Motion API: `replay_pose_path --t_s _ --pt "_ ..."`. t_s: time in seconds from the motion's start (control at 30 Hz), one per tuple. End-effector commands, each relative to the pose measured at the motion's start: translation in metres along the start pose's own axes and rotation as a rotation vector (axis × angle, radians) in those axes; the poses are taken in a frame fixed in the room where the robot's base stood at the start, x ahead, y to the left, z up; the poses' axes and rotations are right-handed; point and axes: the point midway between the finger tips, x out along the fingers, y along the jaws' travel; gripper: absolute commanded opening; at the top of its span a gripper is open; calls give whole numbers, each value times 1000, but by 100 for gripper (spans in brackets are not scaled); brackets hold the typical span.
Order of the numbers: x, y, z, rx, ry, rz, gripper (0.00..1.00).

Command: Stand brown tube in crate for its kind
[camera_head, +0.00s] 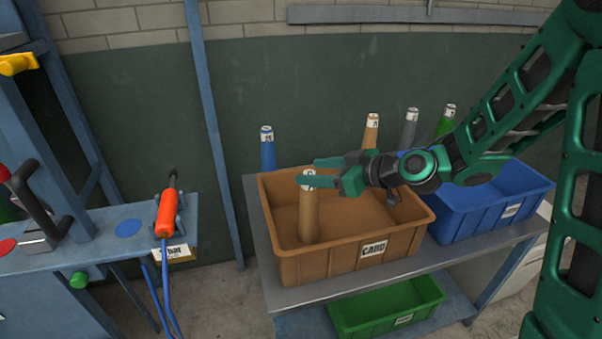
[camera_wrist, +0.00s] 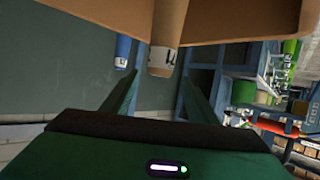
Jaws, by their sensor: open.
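A brown tube (camera_head: 309,214) with a white-labelled top stands upright, or nearly so, inside the brown crate (camera_head: 322,265), near its left end. The crate carries a label that seems to read CARD. My gripper (camera_head: 310,171) is open at the tube's top, with its fingers on either side of it. In the wrist view the labelled end of the brown tube (camera_wrist: 162,60) shows between the two open fingers, just beyond their tips. I cannot tell whether they touch it. A second brown tube (camera_head: 371,133) stands behind the crate.
A blue tube (camera_head: 268,150), a grey tube (camera_head: 409,129) and a green tube (camera_head: 446,122) stand at the table's back. A blue crate (camera_head: 480,212) sits right of the brown one. A green crate (camera_head: 385,310) is on the lower shelf. A bench (camera_head: 110,245) with an orange-handled tool (camera_head: 166,212) stands left.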

Motion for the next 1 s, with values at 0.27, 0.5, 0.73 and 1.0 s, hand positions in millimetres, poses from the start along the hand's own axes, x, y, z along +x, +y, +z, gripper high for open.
replay_pose_path --t_s 0.27,0.5,0.73,1.0 --pt "-47 1 0 1 0 2 54" --pt "-60 0 0 1 1 0 54" --pt "-61 0 1 1 -3 0 54" --pt "-117 16 55 119 -270 54 54"
